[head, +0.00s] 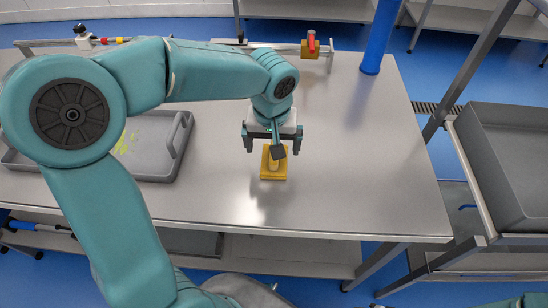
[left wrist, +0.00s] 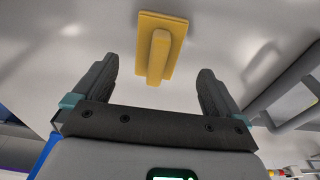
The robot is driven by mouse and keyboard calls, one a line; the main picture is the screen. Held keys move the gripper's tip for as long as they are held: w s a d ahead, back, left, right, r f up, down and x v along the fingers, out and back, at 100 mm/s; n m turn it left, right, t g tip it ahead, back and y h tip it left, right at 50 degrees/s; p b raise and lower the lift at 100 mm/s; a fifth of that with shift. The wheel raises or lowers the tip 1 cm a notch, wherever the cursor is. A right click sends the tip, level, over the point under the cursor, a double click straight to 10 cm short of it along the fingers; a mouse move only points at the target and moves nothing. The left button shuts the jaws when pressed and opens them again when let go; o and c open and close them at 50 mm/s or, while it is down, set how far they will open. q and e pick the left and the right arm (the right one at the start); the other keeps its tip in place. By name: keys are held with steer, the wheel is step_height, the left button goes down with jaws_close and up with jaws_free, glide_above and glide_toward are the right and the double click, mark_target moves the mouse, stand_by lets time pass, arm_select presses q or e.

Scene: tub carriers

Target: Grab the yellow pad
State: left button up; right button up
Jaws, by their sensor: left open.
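The yellow pad (head: 274,172) lies flat on the metal table near its front edge, in the middle of the head view. It is a rectangular plate with a raised handle bar on top, which shows clearly in the left wrist view (left wrist: 176,42). My left gripper (head: 271,148) is above the pad and partly hides it. In the left wrist view its two fingers (left wrist: 157,85) are spread, with the handle's end in the gap between their tips. I cannot tell that either finger touches the pad. My right gripper is not in view.
A grey tray (head: 158,178) with yellow-green marks stands on the metal table (head: 350,190) at the left. A blue post (head: 380,38) and a yellow block with a red handle (head: 310,46) are at the back. A grey tub (head: 510,150) stands at the right, beyond the table's edge.

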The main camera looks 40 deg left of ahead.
arm_select(q)
steer(key=shift+f, duration=0.45)
steer(key=f, duration=0.2)
steer(key=w+f, duration=0.1)
steer(key=f, duration=0.1)
steer(key=shift+a+f, duration=0.15)
steer(key=c, duration=1.2)
steer(key=shift+o, duration=0.2)
step_height(320, 180, up, 20)
steer(key=p, duration=0.2)
